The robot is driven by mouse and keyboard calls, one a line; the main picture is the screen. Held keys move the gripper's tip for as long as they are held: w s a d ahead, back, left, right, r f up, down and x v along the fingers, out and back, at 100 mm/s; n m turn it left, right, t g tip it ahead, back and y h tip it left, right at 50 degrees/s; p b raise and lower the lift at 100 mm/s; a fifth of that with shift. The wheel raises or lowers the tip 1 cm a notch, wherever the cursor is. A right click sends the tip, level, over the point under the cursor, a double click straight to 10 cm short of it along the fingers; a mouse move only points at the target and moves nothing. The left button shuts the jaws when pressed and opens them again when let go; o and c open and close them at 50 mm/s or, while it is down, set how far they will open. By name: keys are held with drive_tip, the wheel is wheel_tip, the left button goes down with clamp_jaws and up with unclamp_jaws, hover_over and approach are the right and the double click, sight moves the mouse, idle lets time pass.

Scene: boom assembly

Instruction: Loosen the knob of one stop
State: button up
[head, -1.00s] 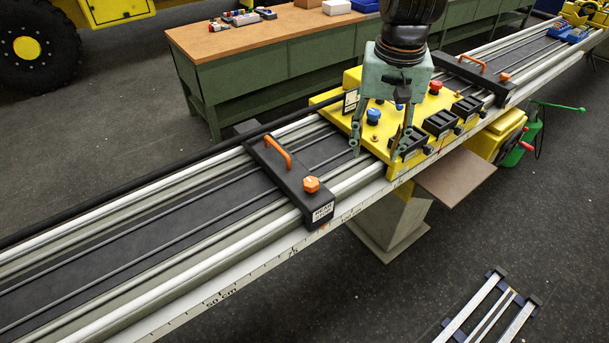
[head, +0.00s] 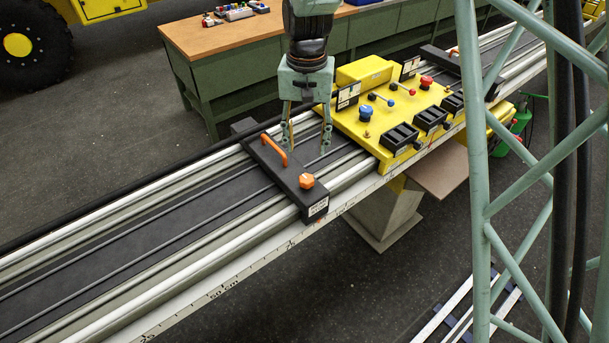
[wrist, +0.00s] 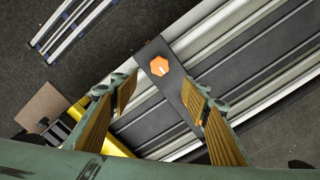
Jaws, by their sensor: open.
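The near stop (head: 285,175) is a black bar lying across the rail, with an orange handle (head: 272,149) and an orange hexagonal knob (head: 306,181) near its labelled end. My gripper (head: 307,150) is open and empty, pointing down beside the stop on its yellow-carriage side in the head view. In the wrist view the knob (wrist: 159,66) lies beyond the fingertips, between the two fingers in the picture, untouched. The stop's handle is mostly hidden behind a finger there. A second stop (head: 452,68) with an orange handle crosses the rail farther back.
The yellow carriage (head: 345,115) with levers, buttons and black blocks sits on the rail right of my gripper. A green lattice frame (head: 480,180) fills the right foreground. A workbench (head: 215,50) stands behind the rail. The rail left of the near stop is clear.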

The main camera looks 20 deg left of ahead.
sight(307, 178)
drive_tip(key=shift+f, duration=0.2)
drive_tip(key=shift+f, duration=6.7)
drive_tip(key=shift+c, duration=0.2)
drive_tip(key=c, duration=0.8)
